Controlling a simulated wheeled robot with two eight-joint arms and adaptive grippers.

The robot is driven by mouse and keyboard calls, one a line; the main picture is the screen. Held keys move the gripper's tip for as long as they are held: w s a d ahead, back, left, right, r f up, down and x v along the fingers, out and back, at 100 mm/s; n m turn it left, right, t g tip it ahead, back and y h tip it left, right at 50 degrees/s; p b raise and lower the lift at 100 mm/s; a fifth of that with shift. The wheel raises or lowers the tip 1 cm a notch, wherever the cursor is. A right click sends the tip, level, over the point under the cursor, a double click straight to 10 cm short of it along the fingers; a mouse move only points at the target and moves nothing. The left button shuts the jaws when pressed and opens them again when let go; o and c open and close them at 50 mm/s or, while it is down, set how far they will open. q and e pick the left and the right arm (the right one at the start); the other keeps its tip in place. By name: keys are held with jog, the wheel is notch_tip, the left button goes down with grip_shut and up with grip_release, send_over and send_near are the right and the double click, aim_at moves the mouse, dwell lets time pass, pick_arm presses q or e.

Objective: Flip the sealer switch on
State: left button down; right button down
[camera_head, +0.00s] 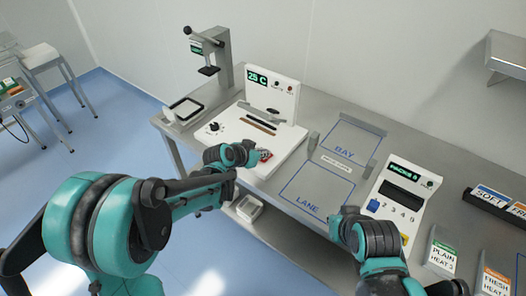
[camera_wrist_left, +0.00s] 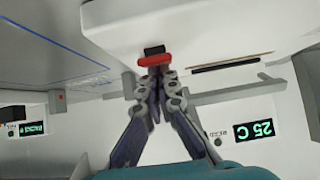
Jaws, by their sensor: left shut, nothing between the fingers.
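The sealer (camera_head: 281,103) is a white machine with a green "25 C" display, standing on the steel table. Its switch (camera_head: 265,155), red with a black part, sits low on the front right of the body. In the left wrist view the switch (camera_wrist_left: 155,60) is just beyond the fingertips. My left gripper (camera_wrist_left: 156,77) is shut and empty, its tips at the red edge of the switch; I cannot tell whether they touch. In the head view my left wrist partly covers this area. My right arm shows at the lower right, but its gripper does not.
A black knob (camera_head: 214,127) is on the sealer's left. A press stand (camera_head: 222,60) and a tray (camera_head: 184,110) are further left. Blue BAY and LANE outlines mark clear table to the right, before a keypad machine (camera_head: 398,200) and several labelled pouches.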

dwell(0.3)
pick_arm(q)
jog(key=shift+w+d+r, duration=0.15)
jog(key=shift+w+d, duration=0.2)
jog(key=shift+w, duration=0.2)
jog(key=shift+w+r, duration=0.1)
jog(key=shift+r, duration=0.1)
jog(key=r+p, duration=0.3)
jog(key=r, duration=0.1)
jog(key=shift+w+d+r, duration=0.1)
jog(key=shift+w+d, duration=0.2)
jog(key=shift+d, duration=0.1)
jog(key=s+a+r+p, duration=0.3)
jog(key=s+r, duration=0.1)
jog(key=r, duration=0.4)
jog(key=shift+s+a, duration=0.15)
jog(key=shift+f, duration=0.1)
